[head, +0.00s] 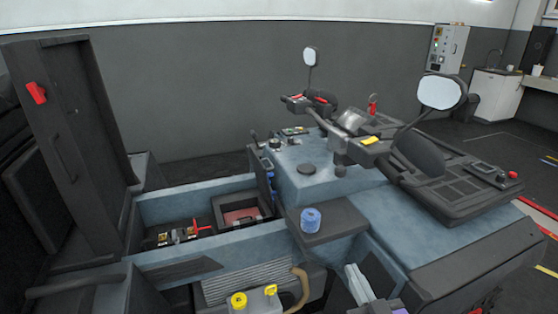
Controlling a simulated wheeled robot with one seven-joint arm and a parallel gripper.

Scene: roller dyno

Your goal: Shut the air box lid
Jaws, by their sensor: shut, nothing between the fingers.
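The air box (218,211) is a dark open box set in the bay of the blue-grey motorcycle body, with a reddish filter (241,215) showing inside. Its lid (263,183) appears to be the dark panel with blue clips standing upright at the right side of the box, seen nearly edge-on. The lid is open. My gripper (356,276) is low in the picture, right of centre, as pale grey fingers that are shut and empty. It is well to the right of and nearer than the air box, apart from the lid.
The raised dark seat panel (88,150) with a red latch stands at the left. A blue cap (311,220) sits on the ledge between my gripper and the box. Yellow-capped reservoir (252,302) and brown hose (299,289) are in front. Handlebar and mirrors rise behind.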

